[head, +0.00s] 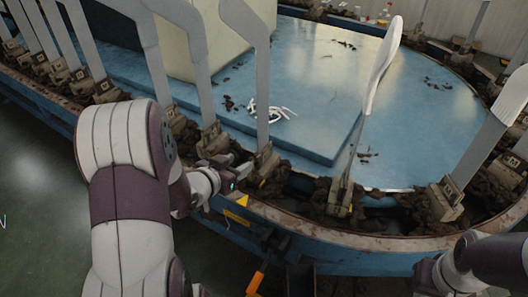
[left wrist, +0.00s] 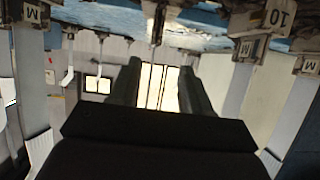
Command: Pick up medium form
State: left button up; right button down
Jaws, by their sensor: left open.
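Grey flat forms stand upright in clamp blocks around the blue oval table. My left gripper (head: 240,177) is open beside the base of one grey form (head: 260,75), low near the table rim. In the left wrist view, which looks upside down, my left gripper (left wrist: 158,75) shows two dark fingers spread apart with no form between them. Blocks marked M show there at the left (left wrist: 32,13) and right (left wrist: 247,50), each with a grey form. My right gripper's fingers are out of view; only my right arm shows at lower right.
The blue table (head: 425,115) has a raised blue slab with a pile of white pieces (head: 268,112). A form with a white sock-like cover (head: 384,65) stands right of my left gripper. A large pale box (head: 185,40) stands behind. Dark clumps line the rim.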

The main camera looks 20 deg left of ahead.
aim_at(257, 155)
pick_arm(q)
jog(key=b+x, duration=0.2)
jog(key=x, duration=0.5)
jog(key=shift+d+f, duration=0.2)
jog(key=b+x, duration=0.2)
jog(key=x, duration=0.2)
jog(key=shift+w+d+f+b, duration=0.15)
jog(key=shift+d+b, duration=0.1)
jog(key=shift+b, duration=0.05)
jog(key=shift+w+f, duration=0.1)
jog(key=shift+w, duration=0.3)
grip_shut()
